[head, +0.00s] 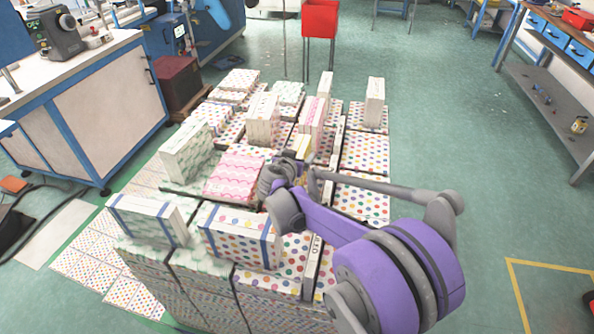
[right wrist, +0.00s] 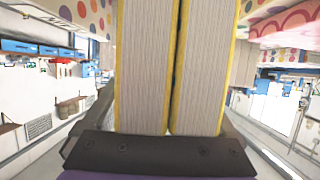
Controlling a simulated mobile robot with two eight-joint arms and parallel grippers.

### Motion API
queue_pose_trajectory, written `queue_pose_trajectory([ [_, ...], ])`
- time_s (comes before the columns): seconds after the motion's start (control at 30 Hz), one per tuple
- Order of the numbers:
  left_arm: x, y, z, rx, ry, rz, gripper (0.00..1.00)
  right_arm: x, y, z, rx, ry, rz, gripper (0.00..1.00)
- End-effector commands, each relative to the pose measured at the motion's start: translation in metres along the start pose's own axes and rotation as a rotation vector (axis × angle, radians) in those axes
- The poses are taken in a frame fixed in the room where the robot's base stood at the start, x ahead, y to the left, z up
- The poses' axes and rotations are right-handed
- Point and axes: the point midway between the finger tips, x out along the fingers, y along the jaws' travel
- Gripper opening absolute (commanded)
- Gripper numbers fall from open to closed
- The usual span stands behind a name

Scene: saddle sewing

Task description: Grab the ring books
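Two thick ring books with yellow cover edges and pale page blocks stand side by side in the right wrist view, the left book (right wrist: 146,70) and the right book (right wrist: 206,70). My right gripper (right wrist: 172,110) has its fingers along their outer sides, with no clear gap visible, so it looks shut on both; its fingertips are hidden behind them. In the head view my right gripper (head: 290,168) is among the patterned stacks, beside a small yellow-edged book face (head: 301,146). My left gripper is not in view.
Stacks of dotted and patterned books surround the gripper, with a pink zigzag one (head: 235,178) and a blue-banded dotted one (head: 242,238) close by. A white and blue workbench (head: 100,95) stands left. A drawer bench (head: 555,110) stands right. The green floor (head: 470,160) between is mostly clear.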

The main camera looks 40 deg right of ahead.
Motion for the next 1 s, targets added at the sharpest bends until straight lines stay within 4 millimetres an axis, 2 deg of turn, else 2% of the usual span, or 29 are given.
queue_pose_trajectory([
  [0.03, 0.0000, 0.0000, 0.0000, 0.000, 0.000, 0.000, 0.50, -0.0002, -0.0001, 0.0000, 0.000, 0.000, 0.000, 0.84],
  [0.07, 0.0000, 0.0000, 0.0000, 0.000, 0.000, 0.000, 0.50, -0.0002, -0.0001, 0.0000, 0.000, 0.000, 0.000, 0.79],
  [0.5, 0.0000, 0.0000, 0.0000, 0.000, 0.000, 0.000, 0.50, -0.0005, -0.0002, 0.0000, 0.000, 0.000, 0.000, 0.00],
  [1.0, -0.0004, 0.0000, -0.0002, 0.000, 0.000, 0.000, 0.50, -0.0015, -0.0003, -0.0026, -0.001, 0.001, -0.001, 0.00],
])
